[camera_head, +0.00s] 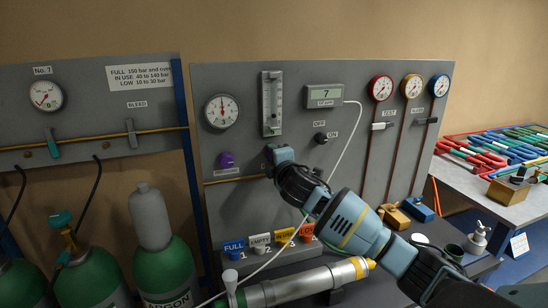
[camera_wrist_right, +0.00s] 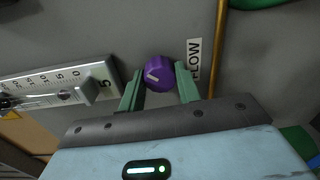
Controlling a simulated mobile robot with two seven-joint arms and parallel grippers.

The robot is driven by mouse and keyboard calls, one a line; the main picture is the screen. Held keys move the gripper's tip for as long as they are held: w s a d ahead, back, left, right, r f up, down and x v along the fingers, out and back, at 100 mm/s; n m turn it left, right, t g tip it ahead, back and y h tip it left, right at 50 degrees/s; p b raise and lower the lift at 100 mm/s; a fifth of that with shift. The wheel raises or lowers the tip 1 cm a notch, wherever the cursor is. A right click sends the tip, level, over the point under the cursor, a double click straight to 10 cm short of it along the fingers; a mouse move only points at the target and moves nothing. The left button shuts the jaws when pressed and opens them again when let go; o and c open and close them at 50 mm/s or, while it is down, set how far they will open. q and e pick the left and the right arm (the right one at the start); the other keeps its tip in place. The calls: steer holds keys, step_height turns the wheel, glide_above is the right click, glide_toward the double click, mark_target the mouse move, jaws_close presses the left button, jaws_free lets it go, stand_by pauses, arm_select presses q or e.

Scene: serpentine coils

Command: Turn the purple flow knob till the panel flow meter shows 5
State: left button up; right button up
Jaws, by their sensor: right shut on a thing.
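The purple flow knob (camera_wrist_right: 159,73) sits on the grey panel beside a white FLOW label (camera_wrist_right: 194,61); its white pointer mark points left in the wrist view. My right gripper (camera_wrist_right: 159,87) has its green fingers shut on the knob, one on each side. In the head view my right gripper (camera_head: 278,158) is at the panel below the flow tube (camera_head: 271,104) and hides this knob. The tube's scale (camera_wrist_right: 60,85) shows beside the knob in the wrist view. A digital panel meter (camera_head: 324,95) reads 7. My left gripper is in neither view.
Another purple knob (camera_head: 227,159) sits left, below a round gauge (camera_head: 222,112). An OFF/ON switch (camera_head: 320,138) is to the right. A white cable hangs from the meter past my arm. Coloured tags (camera_head: 260,242) and a metal cylinder (camera_head: 290,285) are below. Gas bottles (camera_head: 165,265) stand left.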

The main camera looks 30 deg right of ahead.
stand_by(0.4)
steer(key=o, duration=1)
steer(key=shift+v, duration=3.9)
steer(key=shift+f, duration=0.15)
